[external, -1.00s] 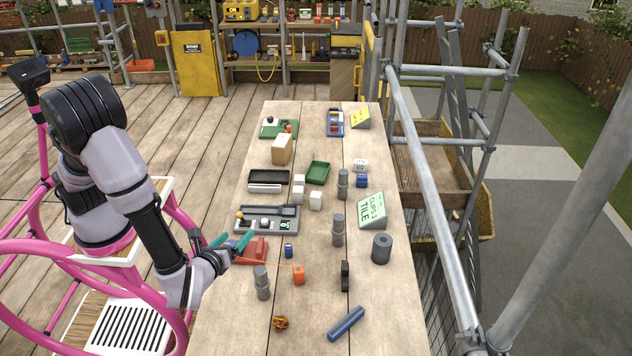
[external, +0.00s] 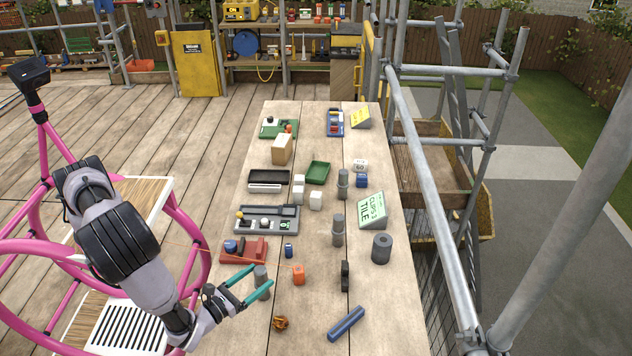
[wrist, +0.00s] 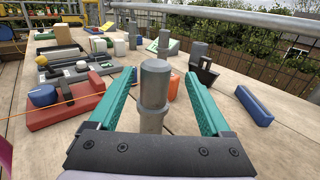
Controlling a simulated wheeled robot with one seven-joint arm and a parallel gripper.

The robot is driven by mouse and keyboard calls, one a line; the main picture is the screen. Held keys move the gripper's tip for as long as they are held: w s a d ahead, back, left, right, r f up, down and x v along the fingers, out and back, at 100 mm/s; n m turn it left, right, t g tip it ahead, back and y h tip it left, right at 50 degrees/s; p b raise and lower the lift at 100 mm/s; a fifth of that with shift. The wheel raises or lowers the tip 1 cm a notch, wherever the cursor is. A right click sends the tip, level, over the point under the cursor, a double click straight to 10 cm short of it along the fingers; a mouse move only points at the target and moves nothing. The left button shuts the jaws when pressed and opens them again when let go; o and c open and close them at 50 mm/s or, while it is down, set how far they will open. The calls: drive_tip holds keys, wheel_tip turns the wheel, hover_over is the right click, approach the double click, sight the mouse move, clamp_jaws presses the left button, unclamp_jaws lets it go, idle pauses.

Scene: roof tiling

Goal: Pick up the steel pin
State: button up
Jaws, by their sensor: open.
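A grey steel pin (external: 261,273), a stepped cylinder with a wider collar, stands upright on the near left part of the bench. In the wrist view the steel pin (wrist: 154,85) rises between the two teal fingers, with a gap visible on each side. My gripper (external: 263,277) is open around it, low over the bench, reaching in from the left; it also shows in the wrist view (wrist: 161,76). The pin's foot is partly hidden by the gripper body in the wrist view. Similar grey stepped cylinders stand farther back, one at the bench's middle (external: 338,231).
A red block with a blue knob (external: 243,250) lies behind and left of the pin. An orange block (external: 298,276), a black upright piece (external: 345,275), a brown lump (external: 280,323) and a blue bar (external: 346,323) lie to the right and in front. Bare bench lies between them.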

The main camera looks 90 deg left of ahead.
drive_tip(key=x, duration=0.5)
drive_tip(key=shift+s+a+r, duration=0.1)
drive_tip(key=shift+a, duration=0.15)
clamp_jaws()
